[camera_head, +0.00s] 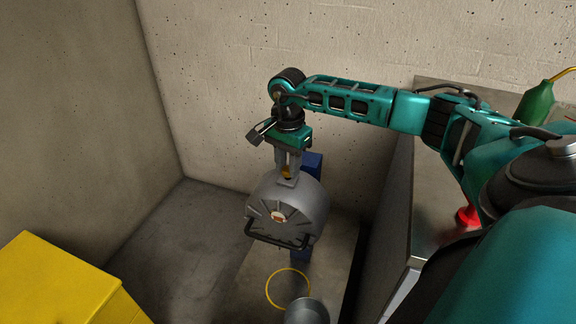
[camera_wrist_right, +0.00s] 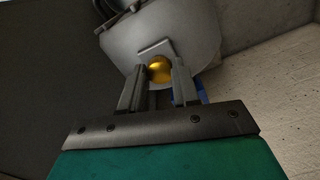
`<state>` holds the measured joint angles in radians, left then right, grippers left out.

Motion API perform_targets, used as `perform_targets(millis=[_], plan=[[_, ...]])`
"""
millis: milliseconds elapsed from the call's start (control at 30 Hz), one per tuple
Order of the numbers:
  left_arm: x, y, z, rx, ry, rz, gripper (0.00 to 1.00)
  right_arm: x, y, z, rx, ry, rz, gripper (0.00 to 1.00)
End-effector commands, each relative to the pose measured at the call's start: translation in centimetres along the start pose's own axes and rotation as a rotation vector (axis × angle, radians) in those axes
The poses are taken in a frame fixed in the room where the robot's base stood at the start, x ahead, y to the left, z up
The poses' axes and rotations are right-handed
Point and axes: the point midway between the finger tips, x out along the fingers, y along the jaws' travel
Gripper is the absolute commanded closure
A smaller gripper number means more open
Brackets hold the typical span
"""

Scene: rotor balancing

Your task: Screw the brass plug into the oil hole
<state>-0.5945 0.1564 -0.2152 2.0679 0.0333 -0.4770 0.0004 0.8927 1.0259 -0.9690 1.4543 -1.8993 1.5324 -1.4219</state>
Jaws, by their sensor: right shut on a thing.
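The brass plug (camera_wrist_right: 160,70) is a round golden piece between the two fingers of my right gripper (camera_wrist_right: 158,82) in the right wrist view. My right gripper also shows in the head view (camera_head: 287,172), pointing down, shut on the plug right above the top of the grey rounded housing (camera_head: 305,199). A small flat grey boss (camera_wrist_right: 155,49) on the housing lies right at the plug. The oil hole itself is hidden by the plug and fingers. I cannot tell how deep the plug sits. My left gripper is not in view.
A yellow box (camera_head: 60,285) stands at the lower left. A grey cabinet (camera_head: 430,190) is on the right, with a green oil can (camera_head: 537,103) and a red object (camera_head: 467,215) on it. A yellow ring (camera_head: 289,288) lies below the housing. Concrete walls close in behind.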

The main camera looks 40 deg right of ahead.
Motion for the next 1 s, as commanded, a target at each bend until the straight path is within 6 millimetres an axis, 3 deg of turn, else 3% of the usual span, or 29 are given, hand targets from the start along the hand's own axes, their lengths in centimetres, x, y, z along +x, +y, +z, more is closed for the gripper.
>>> perform_targets(millis=[600,1000], plan=[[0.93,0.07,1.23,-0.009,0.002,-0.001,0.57,0.04,0.00,-0.02,-0.798,0.001,0.001,0.99],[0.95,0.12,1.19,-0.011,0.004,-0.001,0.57,-0.02,0.00,-0.02,-0.857,0.001,0.000,0.99]])
